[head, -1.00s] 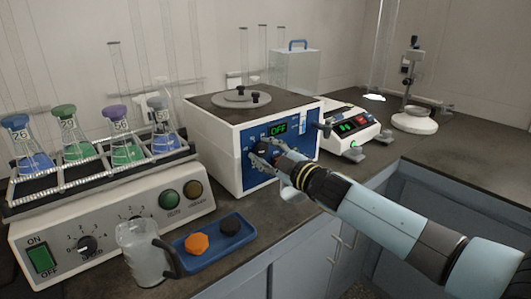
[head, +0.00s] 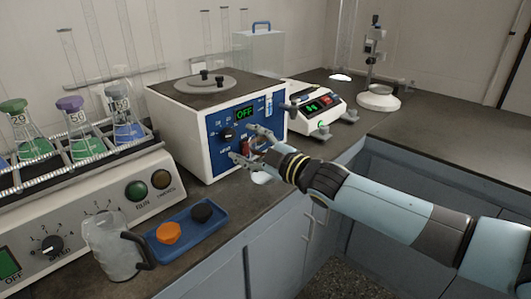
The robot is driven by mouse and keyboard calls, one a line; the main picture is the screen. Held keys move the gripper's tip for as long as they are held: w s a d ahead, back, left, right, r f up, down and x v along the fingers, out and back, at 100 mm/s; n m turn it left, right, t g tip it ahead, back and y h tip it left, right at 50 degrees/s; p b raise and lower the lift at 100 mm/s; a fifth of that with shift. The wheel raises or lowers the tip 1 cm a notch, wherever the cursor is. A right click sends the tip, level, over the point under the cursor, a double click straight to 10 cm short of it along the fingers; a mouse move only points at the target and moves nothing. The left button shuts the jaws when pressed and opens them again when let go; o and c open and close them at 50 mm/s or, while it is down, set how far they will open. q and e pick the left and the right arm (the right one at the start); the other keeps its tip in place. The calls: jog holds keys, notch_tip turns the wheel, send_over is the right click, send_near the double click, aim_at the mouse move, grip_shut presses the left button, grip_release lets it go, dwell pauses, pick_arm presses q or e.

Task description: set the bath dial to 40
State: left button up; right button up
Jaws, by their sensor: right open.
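The water bath (head: 180,125) is a white box with a blue front panel and a flat lid on top. Its green display (head: 245,113) reads OFF. The bath dial (head: 227,134) is a dark round knob on the panel, left of and below the display. The scale around it is too small to read. My right gripper (head: 243,143) is open in front of the panel, just right of the dial, with its fingers spread and nothing visible between them. It looks apart from the dial. My left gripper is not in view.
A shaker (head: 85,215) with several flasks stands at left. In front are a glass jug (head: 108,245) and a blue tray (head: 187,238) holding an orange and a black knob-like piece. A balance (head: 318,110) stands right of the bath. The far-right counter is clear.

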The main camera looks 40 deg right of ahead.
jog(key=s, duration=0.6)
jog(key=shift+s+d, duration=0.2)
dwell(0.4)
